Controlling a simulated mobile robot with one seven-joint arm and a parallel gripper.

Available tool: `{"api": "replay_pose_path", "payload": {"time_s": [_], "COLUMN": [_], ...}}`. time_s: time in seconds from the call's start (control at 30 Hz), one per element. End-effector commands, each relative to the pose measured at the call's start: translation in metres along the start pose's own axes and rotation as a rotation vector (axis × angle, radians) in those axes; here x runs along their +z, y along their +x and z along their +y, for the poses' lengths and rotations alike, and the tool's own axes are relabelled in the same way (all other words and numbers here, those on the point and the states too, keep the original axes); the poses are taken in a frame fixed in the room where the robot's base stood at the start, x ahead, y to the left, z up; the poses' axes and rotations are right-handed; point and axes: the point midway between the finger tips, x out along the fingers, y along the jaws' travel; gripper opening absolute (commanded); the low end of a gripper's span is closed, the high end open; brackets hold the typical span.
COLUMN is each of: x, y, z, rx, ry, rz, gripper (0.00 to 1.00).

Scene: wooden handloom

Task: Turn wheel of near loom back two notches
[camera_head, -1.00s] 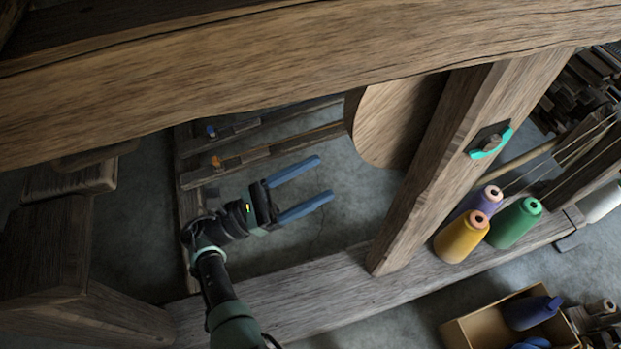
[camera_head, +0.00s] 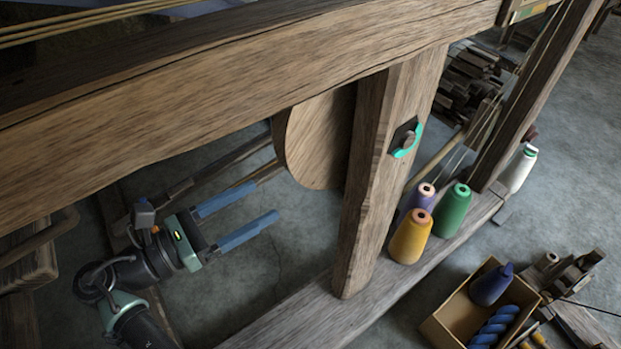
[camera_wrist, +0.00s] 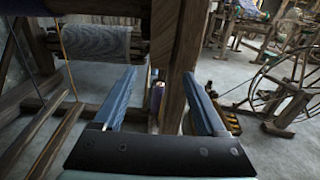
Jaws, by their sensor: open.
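The wooden wheel (camera_head: 318,140) of the loom shows as a pale rounded disc behind the upright post (camera_head: 378,170) in the head view. Its upper part is hidden by the thick top beam (camera_head: 250,75), and its right side by the post. My gripper (camera_head: 258,212) is open and empty, below and left of the wheel, its two blue fingers pointing right and apart from the wheel. In the wrist view my gripper (camera_wrist: 162,95) faces the wooden post (camera_wrist: 182,65), with a grey cloth-covered roller (camera_wrist: 97,43) to the left.
A yellow cone (camera_head: 411,237), a green cone (camera_head: 453,211) and a purple cone stand on the lower beam (camera_head: 300,318) right of the post. A cardboard box (camera_head: 455,318) holds yarn at lower right. A teal-edged fitting (camera_head: 405,139) sits on the post. Bare floor shows around my gripper.

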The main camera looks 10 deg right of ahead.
Motion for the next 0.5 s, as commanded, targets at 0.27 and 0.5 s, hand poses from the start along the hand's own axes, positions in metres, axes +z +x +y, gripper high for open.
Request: {"api": "replay_pose_path", "payload": {"time_s": [0.27, 0.5], "x": [-0.006, -0.003], "y": [0.061, 0.097], "z": [-0.002, -0.001], "rx": [-0.006, -0.004], "ry": [0.005, 0.004], "rz": [-0.002, -0.003], "gripper": [0.74, 0.74]}}
